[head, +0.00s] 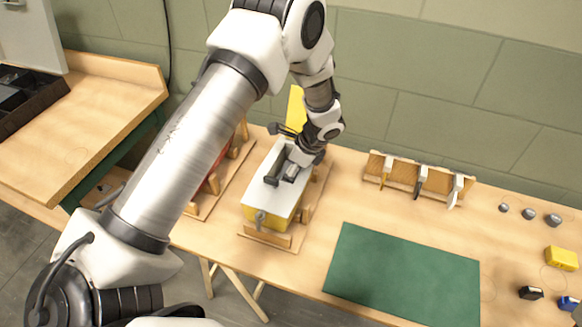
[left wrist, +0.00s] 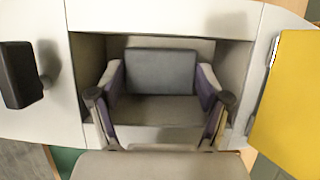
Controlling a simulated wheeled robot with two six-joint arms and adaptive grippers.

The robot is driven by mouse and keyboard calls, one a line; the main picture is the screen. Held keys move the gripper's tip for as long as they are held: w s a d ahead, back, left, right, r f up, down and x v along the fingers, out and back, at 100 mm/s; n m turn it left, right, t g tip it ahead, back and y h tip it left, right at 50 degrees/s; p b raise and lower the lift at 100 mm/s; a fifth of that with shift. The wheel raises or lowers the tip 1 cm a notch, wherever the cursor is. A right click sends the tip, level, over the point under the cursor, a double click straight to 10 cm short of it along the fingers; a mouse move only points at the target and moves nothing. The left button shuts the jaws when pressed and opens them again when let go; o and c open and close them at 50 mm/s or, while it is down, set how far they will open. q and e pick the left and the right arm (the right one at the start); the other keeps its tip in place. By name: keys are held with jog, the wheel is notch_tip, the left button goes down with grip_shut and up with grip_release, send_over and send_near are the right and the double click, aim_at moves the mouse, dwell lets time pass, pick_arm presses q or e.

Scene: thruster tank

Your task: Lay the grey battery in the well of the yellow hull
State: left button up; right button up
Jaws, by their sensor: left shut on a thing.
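The yellow hull (head: 263,215) has a white deck and sits in a wooden cradle on the bench. Its well (head: 272,177) is a dark rectangular opening in the deck; its wall (left wrist: 88,52) also shows in the left wrist view. My left gripper (head: 295,171) reaches down at the well. In the left wrist view, my left gripper's fingers (left wrist: 160,92) are shut on the grey battery (left wrist: 161,70), one on each side. The battery lies within the well's outline; I cannot tell whether it touches the floor. My right gripper is not in view.
A yellow panel (head: 296,108) stands up at the hull's far end. A red hull in another cradle is partly hidden behind my left arm. A tool rack (head: 415,180), a green mat (head: 400,275) and a yellow block (head: 562,258) lie to the right.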

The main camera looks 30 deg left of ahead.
pick_arm(q)
jog(key=shift+f, duration=0.1)
jog(key=o, duration=1.3)
jog(key=b+v, duration=0.1)
jog(key=v, duration=1.1)
jog(key=shift+b, duration=0.4)
